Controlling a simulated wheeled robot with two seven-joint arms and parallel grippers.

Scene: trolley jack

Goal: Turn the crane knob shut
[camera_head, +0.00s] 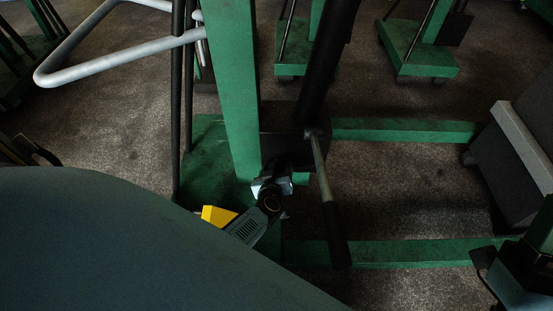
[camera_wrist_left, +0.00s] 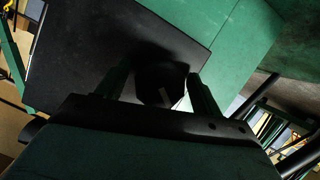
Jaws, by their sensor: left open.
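The black crane knob (camera_wrist_left: 160,84) shows in the left wrist view as a round dark piece with a pale mark, in front of a black block (camera_wrist_left: 110,55). My left gripper (camera_wrist_left: 158,73) is open, with one finger on each side of the knob. The picture is too dark to tell whether the fingers touch it. In the head view my left gripper (camera_head: 272,187) is at the foot of the green crane post (camera_head: 232,85), and the knob is hidden there.
A lever with a black grip (camera_head: 335,235) slants down just right of my left gripper. Green crane legs (camera_head: 400,130) run right along the floor. A grey bent handle (camera_head: 125,58) is at upper left. A dark box with a pale edge (camera_head: 525,145) stands at right.

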